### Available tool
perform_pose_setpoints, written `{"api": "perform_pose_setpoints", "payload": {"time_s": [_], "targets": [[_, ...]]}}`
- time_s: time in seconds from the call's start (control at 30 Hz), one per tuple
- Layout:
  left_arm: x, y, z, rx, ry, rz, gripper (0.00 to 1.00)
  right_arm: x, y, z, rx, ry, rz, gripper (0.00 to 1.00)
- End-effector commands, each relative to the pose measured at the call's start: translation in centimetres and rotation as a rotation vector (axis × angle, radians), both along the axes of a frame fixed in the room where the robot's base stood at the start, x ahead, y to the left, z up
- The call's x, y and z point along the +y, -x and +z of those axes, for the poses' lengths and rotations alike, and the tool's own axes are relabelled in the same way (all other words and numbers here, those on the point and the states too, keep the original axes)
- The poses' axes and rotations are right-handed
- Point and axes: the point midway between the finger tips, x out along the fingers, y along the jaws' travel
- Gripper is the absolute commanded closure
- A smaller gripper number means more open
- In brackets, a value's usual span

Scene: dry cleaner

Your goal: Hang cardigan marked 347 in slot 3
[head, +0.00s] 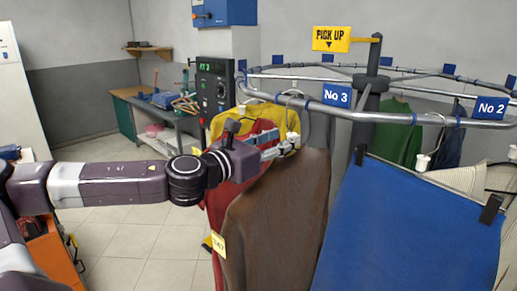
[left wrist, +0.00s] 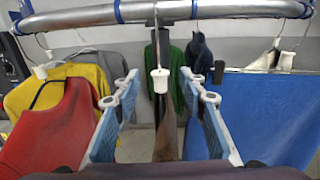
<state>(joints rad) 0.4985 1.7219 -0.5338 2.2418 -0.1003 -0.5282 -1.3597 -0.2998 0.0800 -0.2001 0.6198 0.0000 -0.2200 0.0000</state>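The brown cardigan (head: 285,205) hangs from the front rail, just left of and below the blue No 3 sign (head: 337,95). A yellow tag reading 347 (head: 218,243) is at its left edge. My left gripper (head: 280,146) is at the top of the cardigan, by its hanger. In the left wrist view, the open fingers stand on either side of the white hanger neck (left wrist: 160,80), with gaps visible on both sides. The hook's wire runs up to the rail (left wrist: 180,11). Part of the cardigan (left wrist: 167,140) shows below the neck. My right gripper is out of view.
Red (head: 215,190) and yellow (head: 245,117) garments hang close on the left. A blue garment (head: 385,220) hangs close on the right, near the No 2 sign (head: 490,107). A green garment (head: 398,130) hangs behind. An orange cart (head: 55,255) stands at lower left.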

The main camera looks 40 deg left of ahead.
Motion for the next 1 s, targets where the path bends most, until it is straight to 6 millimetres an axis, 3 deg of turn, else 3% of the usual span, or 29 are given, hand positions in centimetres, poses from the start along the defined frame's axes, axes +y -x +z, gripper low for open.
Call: {"api": "perform_pose_setpoints", "payload": {"time_s": [0.6, 1.0], "targets": [[0.5, 7.0, 0.1, -0.001, -0.001, -0.001, 0.62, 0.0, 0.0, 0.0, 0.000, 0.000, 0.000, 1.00], [0.5, 7.8, 0.0, 0.000, 0.002, -0.002, 0.62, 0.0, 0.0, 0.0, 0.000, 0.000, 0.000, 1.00]]}}
